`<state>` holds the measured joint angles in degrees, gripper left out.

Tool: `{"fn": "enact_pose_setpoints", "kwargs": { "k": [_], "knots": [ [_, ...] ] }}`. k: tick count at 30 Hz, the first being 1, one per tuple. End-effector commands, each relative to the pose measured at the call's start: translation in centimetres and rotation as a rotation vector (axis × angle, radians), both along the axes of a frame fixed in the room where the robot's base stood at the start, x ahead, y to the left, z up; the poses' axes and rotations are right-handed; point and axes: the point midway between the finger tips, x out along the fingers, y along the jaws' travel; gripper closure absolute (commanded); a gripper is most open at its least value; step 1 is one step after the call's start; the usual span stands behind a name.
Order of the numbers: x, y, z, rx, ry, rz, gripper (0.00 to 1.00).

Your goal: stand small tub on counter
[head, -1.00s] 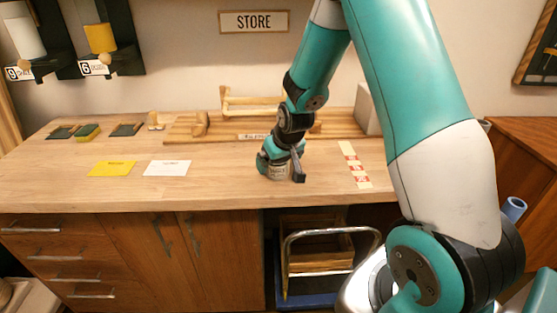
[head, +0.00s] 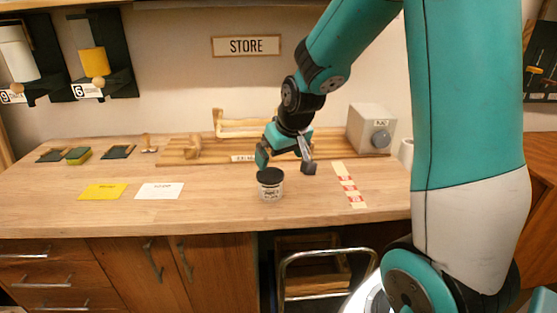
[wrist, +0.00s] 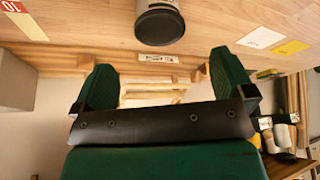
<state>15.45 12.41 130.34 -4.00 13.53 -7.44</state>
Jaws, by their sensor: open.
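The small tub (head: 270,186) stands upright on the wooden counter (head: 225,212), near its front edge. It has a dark lid and a pale label. My gripper (head: 286,167) is open and empty, above and a little behind the tub, apart from it. In the wrist view the tub (wrist: 160,22) shows at the top centre, beyond the two spread green fingers (wrist: 168,80), with nothing between them.
A yellow card (head: 102,191) and a white card (head: 159,191) lie left of the tub. A red-and-white strip (head: 348,186) lies to the right. Behind are a wooden rack (head: 245,125) and a grey box (head: 371,128). The counter between cards and tub is clear.

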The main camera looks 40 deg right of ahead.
Motion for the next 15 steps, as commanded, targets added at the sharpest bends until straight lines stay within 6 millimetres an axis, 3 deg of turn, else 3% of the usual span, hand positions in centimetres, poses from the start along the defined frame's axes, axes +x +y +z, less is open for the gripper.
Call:
{"fn": "enact_pose_setpoints", "kwargs": {
  "k": [2,5,9,12,15],
  "knots": [
    [-0.7,2.1,0.9,0.022,0.006,0.043,0.0],
    [-3.0,7.9,2.7,0.083,0.035,0.174,0.0],
    [-10.0,17.0,5.1,0.177,0.123,0.433,0.0],
    [-15.6,21.0,6.2,0.214,0.193,0.604,0.0],
    [-19.8,22.9,6.8,0.228,0.246,0.722,0.0]
  ]
}}
